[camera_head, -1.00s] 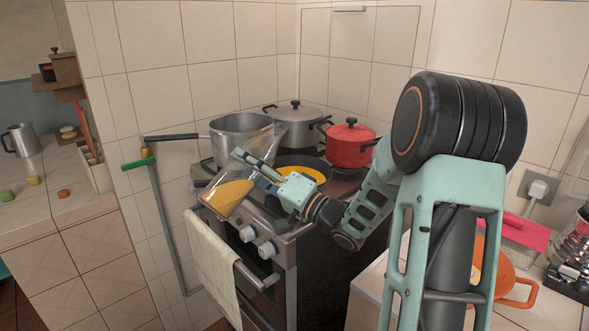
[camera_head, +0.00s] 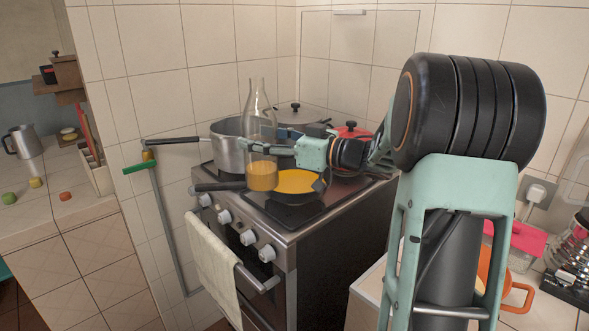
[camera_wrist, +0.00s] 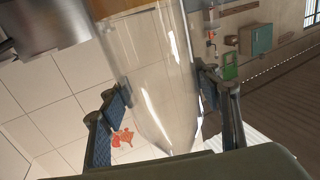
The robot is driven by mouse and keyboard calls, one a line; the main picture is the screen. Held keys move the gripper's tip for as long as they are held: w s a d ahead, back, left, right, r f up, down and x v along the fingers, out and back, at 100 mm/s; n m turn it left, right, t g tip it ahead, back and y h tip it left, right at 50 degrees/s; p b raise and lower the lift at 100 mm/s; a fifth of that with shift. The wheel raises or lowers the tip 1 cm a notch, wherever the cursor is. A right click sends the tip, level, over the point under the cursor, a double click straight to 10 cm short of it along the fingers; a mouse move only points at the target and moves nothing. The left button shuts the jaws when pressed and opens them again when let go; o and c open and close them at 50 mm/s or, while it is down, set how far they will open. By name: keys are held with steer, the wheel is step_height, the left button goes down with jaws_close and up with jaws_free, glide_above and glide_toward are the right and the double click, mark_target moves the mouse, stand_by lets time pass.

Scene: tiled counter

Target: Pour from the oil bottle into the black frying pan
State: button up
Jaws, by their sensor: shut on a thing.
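The oil bottle (camera_head: 258,128) is clear glass with orange-yellow oil in its lower part. It stands about upright in the head view, in front of the left part of the pan; whether its base touches anything is unclear. My gripper (camera_head: 275,147) is shut around its middle. In the wrist view the bottle (camera_wrist: 150,75) is between my two fingers (camera_wrist: 165,108). The black frying pan (camera_head: 290,199) is on the front of the stove, handle to the left, with a yellow layer inside. The bottle hides part of it.
A steel saucepan (camera_head: 228,154) is behind and left of the bottle on the stove (camera_head: 290,236). A red lidded pot (camera_head: 351,130) and a grey lidded pot (camera_head: 294,108) are at the back, partly hidden by my arm. A towel (camera_head: 212,262) hangs at the oven front.

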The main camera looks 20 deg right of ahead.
mark_target(259, 118)
steer(key=shift+r+p, duration=2.3)
steer(key=shift+r, duration=0.25)
steer(key=shift+f, duration=0.1)
